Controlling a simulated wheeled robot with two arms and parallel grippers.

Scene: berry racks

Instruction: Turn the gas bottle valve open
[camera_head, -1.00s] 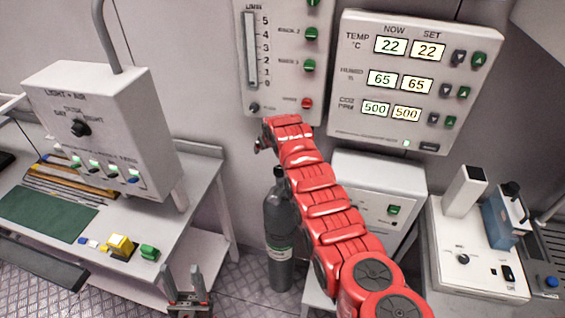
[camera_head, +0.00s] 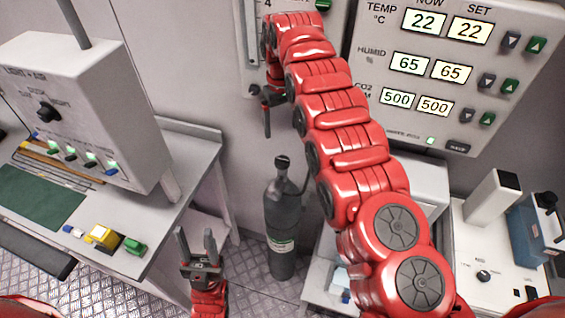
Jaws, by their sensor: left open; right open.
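The dark grey gas bottle (camera_head: 283,215) stands upright on the floor between the left bench and the white cabinet. Its black valve (camera_head: 283,162) is on top, in plain view. A dark hose runs from the neck toward the right, partly behind my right arm. My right gripper (camera_head: 262,112) points down above the valve and slightly left of it, apart from it; it is open and empty. My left gripper (camera_head: 196,236) is open and empty, fingers up, low and to the left of the bottle.
The left bench (camera_head: 185,150) holds a light and air control box (camera_head: 85,110) and a yellow block (camera_head: 103,235). A climate panel (camera_head: 455,70) hangs on the wall. My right arm covers part of the white cabinet (camera_head: 425,175). Floor around the bottle is open.

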